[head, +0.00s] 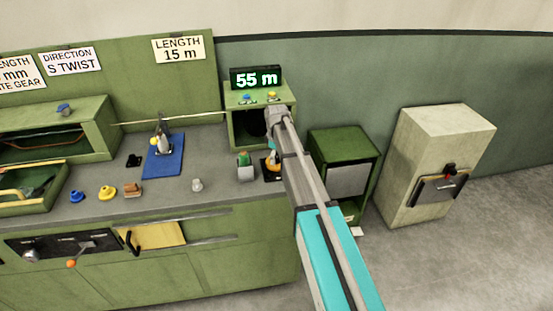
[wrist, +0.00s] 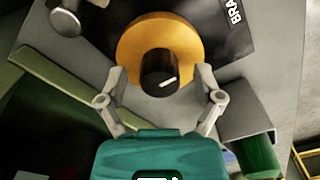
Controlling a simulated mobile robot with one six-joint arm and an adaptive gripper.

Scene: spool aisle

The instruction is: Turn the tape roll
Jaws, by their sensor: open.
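An orange disc (wrist: 130,48) with a black knob (wrist: 160,72) bearing a white mark sits on a black plate (wrist: 215,30) lettered "BRA", cut off by the frame. It may be the tape roll; I cannot tell for sure. The disc also shows in the head view (head: 272,163), partly hidden by my arm. My gripper (wrist: 161,78) is open, its fingertips at either side of the disc's near edge, with the knob between them in the picture. Whether they touch the disc is unclear.
A grey holder with a green piece (wrist: 258,150) stands close to the right finger. A green box (head: 240,97) with a "55 m" display (head: 255,78) stands behind. A blue mat (head: 163,158) and several small coloured parts lie leftward on the bench (head: 215,185).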

